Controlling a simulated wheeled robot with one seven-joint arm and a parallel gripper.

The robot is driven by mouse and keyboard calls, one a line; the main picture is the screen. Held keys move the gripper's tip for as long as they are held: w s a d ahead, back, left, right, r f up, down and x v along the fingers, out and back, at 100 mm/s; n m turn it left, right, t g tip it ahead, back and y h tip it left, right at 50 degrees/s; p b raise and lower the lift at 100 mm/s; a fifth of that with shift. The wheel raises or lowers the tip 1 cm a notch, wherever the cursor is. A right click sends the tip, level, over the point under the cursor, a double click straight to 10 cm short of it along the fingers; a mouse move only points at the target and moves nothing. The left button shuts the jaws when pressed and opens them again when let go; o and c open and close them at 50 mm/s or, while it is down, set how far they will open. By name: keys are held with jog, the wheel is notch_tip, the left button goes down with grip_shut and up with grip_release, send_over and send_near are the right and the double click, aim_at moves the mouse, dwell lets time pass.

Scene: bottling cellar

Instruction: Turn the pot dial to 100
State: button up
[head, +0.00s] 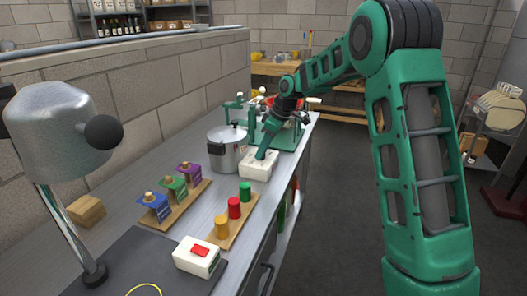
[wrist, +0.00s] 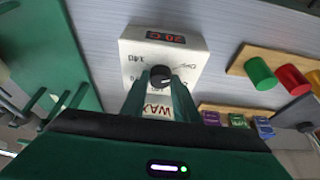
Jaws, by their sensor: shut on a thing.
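The black pot dial (wrist: 161,76) sits on a white control box (wrist: 190,55) marked "WAX". Its red display (wrist: 165,37) seems to read 20 C, though the digits are small. My gripper (wrist: 160,86) has its two green fingers on either side of the dial, shut on it. In the head view my gripper (head: 263,153) reaches down onto the box (head: 257,170), and the dial is hidden there. The lidded metal pot (head: 227,155) stands just left of the box on the bench.
A board with yellow, red and green cylinders (head: 234,207) and a board with blue, green and purple blocks (head: 175,190) lie nearer. A white box with a red switch (head: 197,256) is in front. A green stand (head: 288,137) is behind the box.

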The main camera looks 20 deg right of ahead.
jog(key=shift+m, duration=0.3)
jog(key=m, duration=0.1)
jog(key=m+h, duration=0.1)
jog(key=m, duration=0.1)
jog(key=m+t, duration=0.1)
jog(key=shift+s+a+m+h, duration=0.15)
jog(key=shift+a+m+h, duration=0.15)
jog(key=shift+h, duration=0.1)
jog(key=m+h, duration=0.1)
jog(key=m, duration=0.2)
jog(key=m+h, duration=0.1)
jog(key=m, duration=0.2)
jog(key=shift+a+t, duration=0.15)
jog(key=shift+t, duration=0.15)
jog(key=m+h, duration=0.1)
jog(key=m, duration=0.2)
jog(key=m+h, duration=0.1)
jog(key=m, duration=0.2)
jog(key=shift+a+m+h, duration=0.2)
jog(key=shift+m+h, duration=0.2)
jog(key=m, duration=0.2)
jog(key=m+g+h, duration=0.1)
jog(key=m, duration=0.1)
jog(key=m+g, duration=0.1)
jog(key=shift+w+m, duration=0.25)
jog(key=shift+m, duration=0.15)
jog(key=shift+g, duration=0.3)
jog(key=o, duration=1)
jog(key=shift+o, duration=0.2)
